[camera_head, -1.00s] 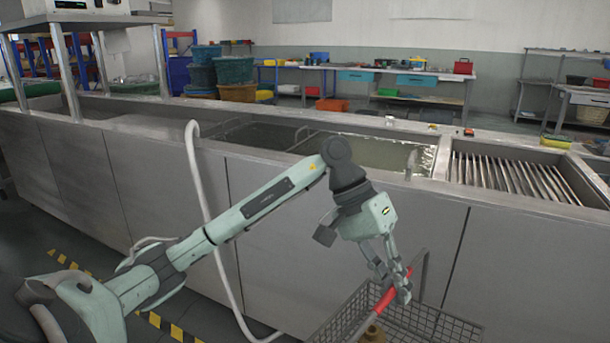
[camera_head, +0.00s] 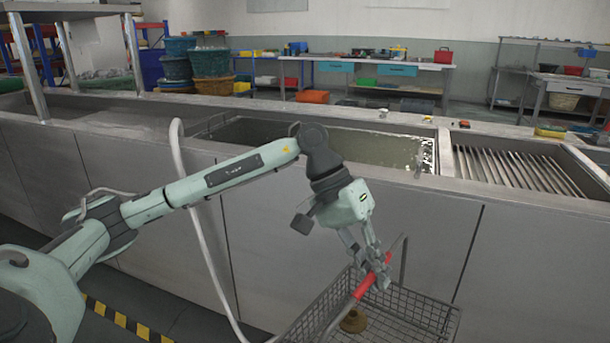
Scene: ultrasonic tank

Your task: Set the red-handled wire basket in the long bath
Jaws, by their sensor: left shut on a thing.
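The wire basket (camera_head: 408,317) hangs in front of the steel bath unit, below its rim, with its lower part cut off by the picture's bottom edge. A brass-coloured round part (camera_head: 354,320) lies in it. My left gripper (camera_head: 376,277) is shut on the basket's red handle (camera_head: 366,286). The long bath (camera_head: 340,142) is open and filled with greenish liquid, behind and above the basket. My right gripper is out of view.
A ribbed drain rack (camera_head: 520,172) is set into the counter right of the bath. A pale hose (camera_head: 190,190) loops over the front edge at left. Small items (camera_head: 462,124) lie on the back ledge. Stacked tubs (camera_head: 210,68) stand behind.

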